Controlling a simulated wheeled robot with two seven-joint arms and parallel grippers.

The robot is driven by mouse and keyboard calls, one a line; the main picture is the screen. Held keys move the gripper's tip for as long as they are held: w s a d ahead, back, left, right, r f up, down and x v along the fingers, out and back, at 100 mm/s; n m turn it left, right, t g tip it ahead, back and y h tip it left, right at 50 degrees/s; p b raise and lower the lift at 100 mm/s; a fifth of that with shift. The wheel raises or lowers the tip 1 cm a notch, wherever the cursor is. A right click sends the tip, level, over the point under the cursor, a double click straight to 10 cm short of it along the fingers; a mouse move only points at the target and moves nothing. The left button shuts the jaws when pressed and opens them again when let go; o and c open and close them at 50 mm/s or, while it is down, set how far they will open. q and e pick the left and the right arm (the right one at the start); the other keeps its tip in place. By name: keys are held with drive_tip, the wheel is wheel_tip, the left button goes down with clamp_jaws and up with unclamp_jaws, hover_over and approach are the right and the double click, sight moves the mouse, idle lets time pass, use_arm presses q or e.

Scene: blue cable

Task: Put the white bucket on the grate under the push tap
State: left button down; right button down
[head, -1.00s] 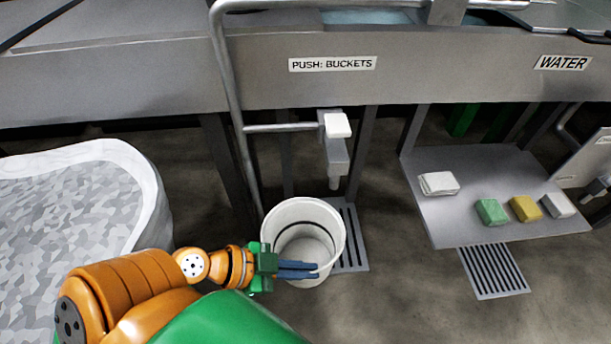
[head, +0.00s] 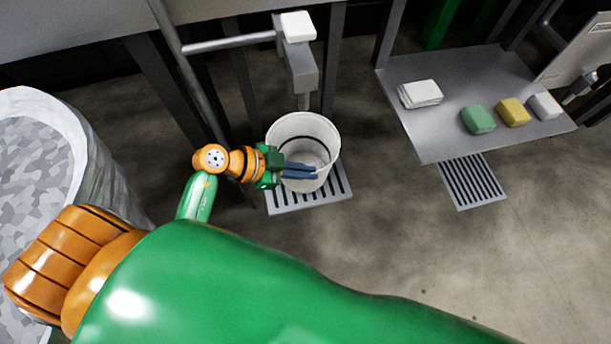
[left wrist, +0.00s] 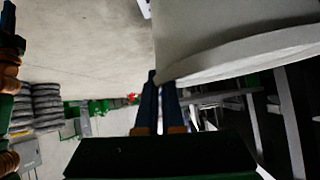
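The white bucket (head: 322,139) is upright over the slotted grate (head: 322,198), below the spout of the push tap (head: 298,62). Grate slots show in front of it and to its right. I cannot tell whether its bottom touches the grate. My left gripper (head: 302,171) has its blue fingers close together at the bucket's near rim, shut on the wall. In the left wrist view the bucket (left wrist: 235,45) fills the upper right, and the fingertips (left wrist: 160,88) meet its edge. The contact itself is partly hidden. My right gripper is not in view.
A tap pipe (head: 222,43) and trough legs stand behind the bucket. A metal shelf (head: 440,140) at right holds a white stack and colored blocks, with a second grate (head: 470,182) below. A large pale container (head: 100,180) stands at left. The floor at lower right is clear.

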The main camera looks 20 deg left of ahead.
use_arm(q)
drive_tip(key=shift+f, duration=0.75)
drive_tip(key=shift+r, duration=0.15)
drive_tip(key=c, duration=1.1)
unclamp_jaws()
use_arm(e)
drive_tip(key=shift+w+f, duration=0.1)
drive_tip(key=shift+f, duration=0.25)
use_arm(q)
drive_tip(key=shift+o, duration=0.2)
